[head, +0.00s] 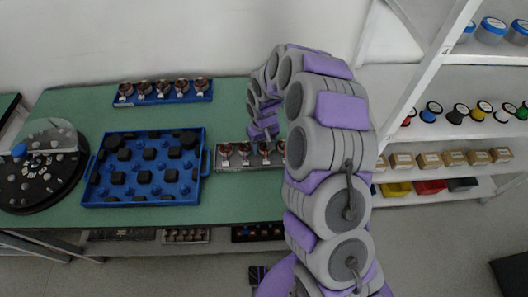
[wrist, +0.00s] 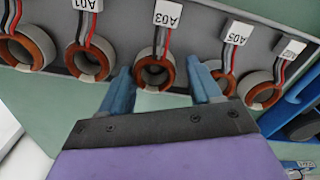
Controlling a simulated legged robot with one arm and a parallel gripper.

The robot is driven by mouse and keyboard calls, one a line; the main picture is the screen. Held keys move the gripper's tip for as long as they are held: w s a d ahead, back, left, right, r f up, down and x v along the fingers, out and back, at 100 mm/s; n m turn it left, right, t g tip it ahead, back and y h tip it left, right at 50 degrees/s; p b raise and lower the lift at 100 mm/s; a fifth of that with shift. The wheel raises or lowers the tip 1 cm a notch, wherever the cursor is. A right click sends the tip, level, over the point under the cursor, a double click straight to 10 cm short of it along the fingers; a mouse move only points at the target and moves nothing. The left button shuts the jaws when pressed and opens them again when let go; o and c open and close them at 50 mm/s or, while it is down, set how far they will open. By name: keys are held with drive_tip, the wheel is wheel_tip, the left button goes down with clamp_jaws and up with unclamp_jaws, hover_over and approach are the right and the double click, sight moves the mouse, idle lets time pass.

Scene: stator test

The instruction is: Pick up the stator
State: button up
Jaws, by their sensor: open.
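Several copper-and-grey ring stators with wires and white tags stand in a row on a grey tray (wrist: 200,18) in the wrist view. The stator tagged A03 (wrist: 154,85) is in the middle, the stator tagged A01 (wrist: 72,64) to its left, the stator tagged A05 (wrist: 229,84) to its right. My gripper (wrist: 161,70) is open, with its blue fingers on either side of the A03 stator. The right finger partly covers the A05 stator. I cannot tell whether the fingers touch either one. In the head view the row of stators (head: 244,151) sits below my gripper (head: 264,135).
A blue tray (head: 145,202) with black and blue parts lies left of the row. Another blue rack (head: 163,97) of stators stands behind it. A round dark fixture (head: 45,190) is at far left. White shelves (head: 440,75) with jars and boxes stand at right.

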drive_tip(key=shift+a+f, duration=0.1)
drive_tip(key=shift+f, duration=0.25)
drive_tip(key=shift+d, duration=0.3)
drive_tip(key=shift+d+r, duration=0.1)
drive_tip(key=shift+d, duration=0.3)
drive_tip(key=shift+c, duration=1.3)
drive_tip(key=shift+a, duration=0.4)
drive_tip(key=c, duration=0.6)
drive_tip(key=shift+c, duration=0.2)
drive_tip(key=shift+d+r, duration=0.1)
